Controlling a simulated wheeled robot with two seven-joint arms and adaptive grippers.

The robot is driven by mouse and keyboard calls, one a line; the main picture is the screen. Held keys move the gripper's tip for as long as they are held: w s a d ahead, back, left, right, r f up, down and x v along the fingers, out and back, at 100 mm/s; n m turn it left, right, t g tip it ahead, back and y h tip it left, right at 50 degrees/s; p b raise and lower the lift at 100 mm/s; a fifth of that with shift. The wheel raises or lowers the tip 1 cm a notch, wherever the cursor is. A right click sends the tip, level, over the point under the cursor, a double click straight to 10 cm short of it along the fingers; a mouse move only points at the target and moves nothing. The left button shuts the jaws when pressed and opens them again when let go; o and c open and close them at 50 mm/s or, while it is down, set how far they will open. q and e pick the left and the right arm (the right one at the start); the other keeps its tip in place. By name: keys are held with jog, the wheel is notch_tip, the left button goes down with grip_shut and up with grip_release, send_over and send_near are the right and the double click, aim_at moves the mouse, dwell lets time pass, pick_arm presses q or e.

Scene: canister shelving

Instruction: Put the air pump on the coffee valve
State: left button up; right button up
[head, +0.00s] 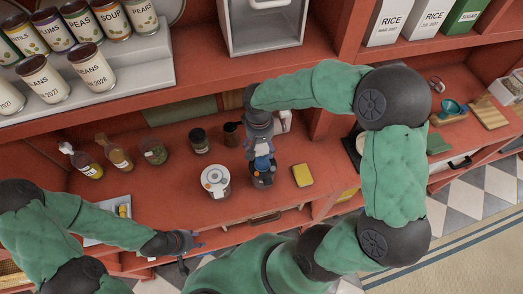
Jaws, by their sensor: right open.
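A short dark canister (263,180) stands on the red counter. A small blue piece with a grey top (262,164) sits at its top; it looks like the air pump, but I cannot tell whether it is seated on a valve. My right gripper (262,150) points down from above, just over the blue piece, and is open; its fingertips are partly hidden. A wider canister with a white lid and orange details (214,178) stands to the left. I cannot read which canister is coffee. My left gripper (190,253) is low by the counter's front edge, empty, with fingers apart.
Bottles (88,165), jars (153,151) and a dark jar (200,141) line the back left. A yellow sponge (303,175) lies right of the dark canister. Cans stand on a raised grey shelf (140,72). The front-middle counter is clear.

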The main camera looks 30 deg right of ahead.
notch_tip(320, 180, up, 8)
jog(key=shift+a+f, duration=0.15)
jog(key=shift+f, duration=0.1)
